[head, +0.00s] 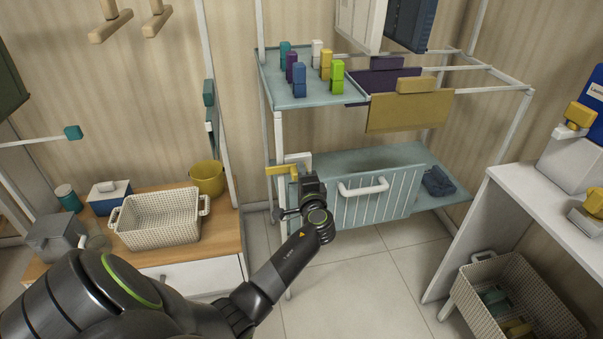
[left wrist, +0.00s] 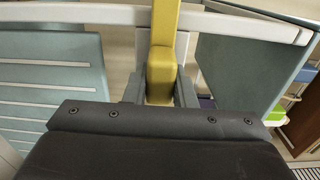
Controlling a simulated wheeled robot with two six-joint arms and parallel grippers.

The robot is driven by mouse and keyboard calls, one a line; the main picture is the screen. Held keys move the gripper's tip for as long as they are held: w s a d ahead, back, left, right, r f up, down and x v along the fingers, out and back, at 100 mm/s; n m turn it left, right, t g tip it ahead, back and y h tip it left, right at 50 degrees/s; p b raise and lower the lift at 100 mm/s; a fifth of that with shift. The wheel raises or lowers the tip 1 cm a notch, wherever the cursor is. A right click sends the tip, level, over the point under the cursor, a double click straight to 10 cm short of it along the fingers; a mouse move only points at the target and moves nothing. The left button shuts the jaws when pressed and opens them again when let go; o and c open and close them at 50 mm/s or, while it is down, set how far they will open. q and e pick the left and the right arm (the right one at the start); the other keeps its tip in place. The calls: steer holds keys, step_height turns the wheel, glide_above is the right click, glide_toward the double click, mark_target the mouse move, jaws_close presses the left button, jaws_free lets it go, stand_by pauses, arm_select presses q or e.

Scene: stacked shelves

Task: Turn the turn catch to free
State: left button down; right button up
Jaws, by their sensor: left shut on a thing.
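The turn catch is a yellow bar (head: 281,170) on a pale plate (head: 298,159) at the front left post of the shelf rack, beside the slatted grey-blue drawer front (head: 385,195). In the head view its yellow arm points left, roughly level. My left gripper (head: 300,182) is at the catch, its arm reaching up from below. In the left wrist view the yellow bar (left wrist: 160,75) stands between the two fingers of my left gripper (left wrist: 159,92), which are shut on it. The gripper body hides the bar's lower end. My right gripper is not in view.
A white handle (head: 363,188) sticks out from the drawer front, right of my gripper. Above, a shelf (head: 300,98) holds several coloured blocks. A wooden counter (head: 220,245) with a woven basket (head: 160,220) stands left. A white table (head: 540,205) stands right. Open floor lies between.

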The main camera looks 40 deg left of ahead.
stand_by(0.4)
arm_select(q)
steer(key=c, duration=1.2)
jaws_free()
steer(key=shift+w, duration=0.1)
steer(key=shift+f, duration=0.1)
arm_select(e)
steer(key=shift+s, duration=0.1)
